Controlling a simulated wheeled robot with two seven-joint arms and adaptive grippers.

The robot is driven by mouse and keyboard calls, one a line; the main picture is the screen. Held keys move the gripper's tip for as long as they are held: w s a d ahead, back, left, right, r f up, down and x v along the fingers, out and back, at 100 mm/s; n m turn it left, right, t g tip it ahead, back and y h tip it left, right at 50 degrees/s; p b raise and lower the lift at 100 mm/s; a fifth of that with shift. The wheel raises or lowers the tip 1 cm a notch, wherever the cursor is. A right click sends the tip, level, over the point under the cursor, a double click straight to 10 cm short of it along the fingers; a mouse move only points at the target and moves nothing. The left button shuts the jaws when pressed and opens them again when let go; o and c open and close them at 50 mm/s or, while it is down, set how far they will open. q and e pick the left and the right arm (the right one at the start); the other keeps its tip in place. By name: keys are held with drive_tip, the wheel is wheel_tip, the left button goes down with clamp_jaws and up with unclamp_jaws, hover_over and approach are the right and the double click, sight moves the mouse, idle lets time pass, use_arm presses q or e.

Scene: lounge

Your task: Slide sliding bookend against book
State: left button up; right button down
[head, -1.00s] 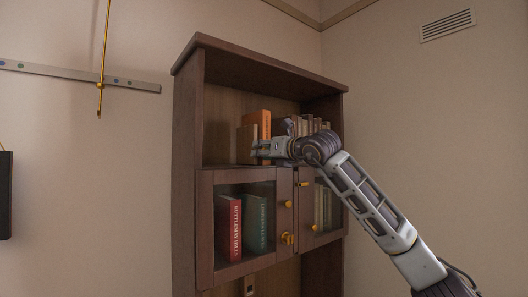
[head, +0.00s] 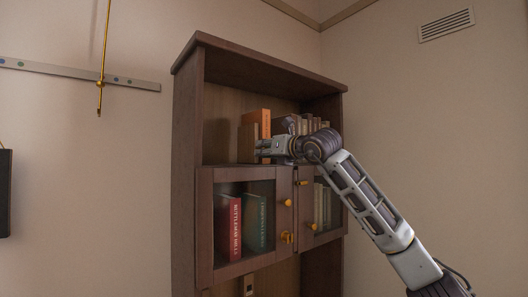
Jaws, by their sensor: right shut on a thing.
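The sliding bookend, seemingly the upright brown wooden piece (head: 246,143), stands on the upper shelf at the left end of the book row. The orange book (head: 264,118) stands upright just to its right. Any gap between the two is too small to make out. My right gripper (head: 259,149) is at the bookend's right edge, in front of the lower part of the orange book. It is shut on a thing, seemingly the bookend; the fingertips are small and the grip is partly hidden. My left gripper is not in view.
More books (head: 308,124) stand right of the orange book, partly behind my right arm. Below are glass cabinet doors with yellow knobs (head: 287,203), with red (head: 229,228) and green books (head: 256,222) behind the left glass. The upper shelf is free left of the bookend.

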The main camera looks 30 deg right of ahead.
drive_tip(key=shift+d, duration=0.1)
drive_tip(key=c, duration=1.3)
unclamp_jaws()
drive_tip(key=s, duration=0.8)
drive_tip(key=s+d, duration=0.1)
drive_tip(key=s, duration=0.3)
